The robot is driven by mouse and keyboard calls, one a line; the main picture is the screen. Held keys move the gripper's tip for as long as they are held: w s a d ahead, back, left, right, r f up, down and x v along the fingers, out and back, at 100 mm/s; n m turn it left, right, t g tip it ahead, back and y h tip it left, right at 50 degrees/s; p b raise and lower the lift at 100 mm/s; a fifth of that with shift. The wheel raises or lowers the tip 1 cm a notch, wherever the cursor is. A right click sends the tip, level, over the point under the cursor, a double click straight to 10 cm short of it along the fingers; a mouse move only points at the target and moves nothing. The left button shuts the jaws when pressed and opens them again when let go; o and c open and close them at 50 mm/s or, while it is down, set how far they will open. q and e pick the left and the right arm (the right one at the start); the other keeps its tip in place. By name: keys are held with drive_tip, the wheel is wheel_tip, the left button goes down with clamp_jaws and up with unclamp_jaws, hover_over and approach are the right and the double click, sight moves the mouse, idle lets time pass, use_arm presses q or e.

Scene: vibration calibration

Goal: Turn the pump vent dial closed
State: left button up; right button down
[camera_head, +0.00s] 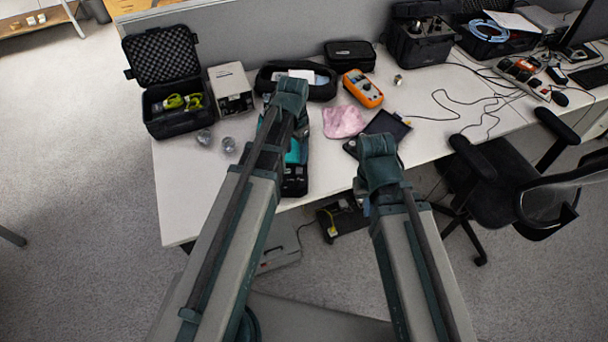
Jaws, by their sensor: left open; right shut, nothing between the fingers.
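A black and teal device (295,178) lies near the table's front edge, mostly covered by my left arm. I cannot make out a vent dial on it. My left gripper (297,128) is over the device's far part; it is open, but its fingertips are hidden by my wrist. I cannot tell whether it touches the device. My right gripper (362,188) is at the front edge of the table, right of the device and apart from it. It is shut and empty, mostly hidden behind my wrist.
Left on the white table (182,205) are an open black case (165,125), a beige box (231,88) and small metal parts (204,137). A pink cloth (343,121), a dark flat panel (388,125) and an orange meter (362,89) lie right. A chair (490,180) stands right.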

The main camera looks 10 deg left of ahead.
sight(296, 180)
use_arm(q)
drive_tip(key=shift+f, duration=0.2)
wheel_tip(296, 180, down, 14)
drive_tip(key=b, duration=1.4)
drive_tip(key=shift+r, duration=0.2)
drive_tip(key=shift+r, duration=0.1)
drive_tip(key=shift+c, duration=0.2)
clamp_jaws()
